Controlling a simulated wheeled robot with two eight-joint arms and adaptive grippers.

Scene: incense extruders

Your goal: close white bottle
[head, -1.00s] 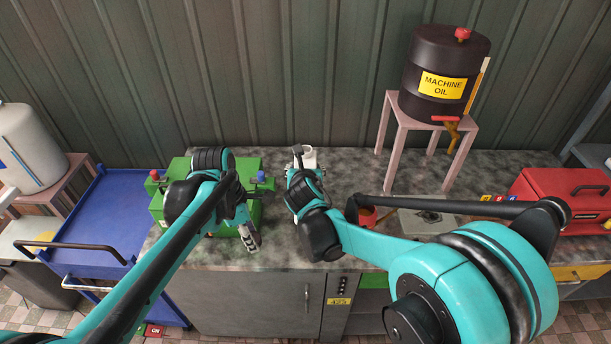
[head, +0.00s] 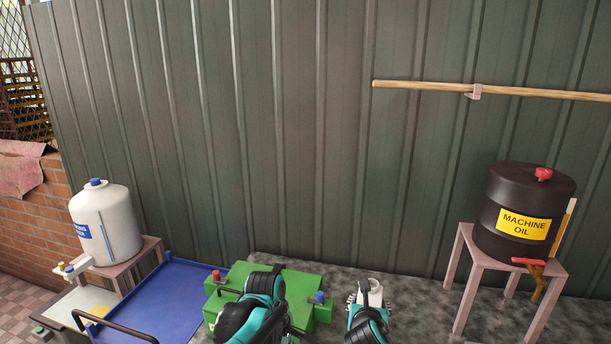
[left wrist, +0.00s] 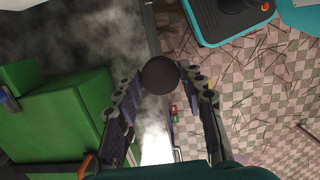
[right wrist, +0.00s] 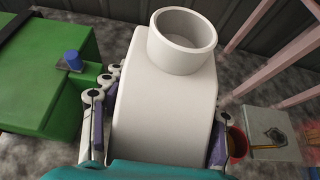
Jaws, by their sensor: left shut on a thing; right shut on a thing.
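The white bottle (right wrist: 165,100) fills the middle of the right wrist view, its wide round neck (right wrist: 183,40) open with no cap on it. My right gripper (right wrist: 163,112) is shut around the bottle's body, one finger on each side. In the head view the bottle's top (head: 375,287) shows just above my right gripper, at the bottom edge. In the left wrist view my left gripper (left wrist: 160,90) is shut on a dark round cap (left wrist: 160,73) held between its fingertips. In the head view my left arm covers its fingers and the cap.
A green machine (head: 305,284) with a red and a blue knob stands left of the bottle on the grey worktop (head: 415,289). A black machine oil drum (head: 525,190) stands on a stand at right. A white tank (head: 120,225) and blue cart (head: 185,285) are at left.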

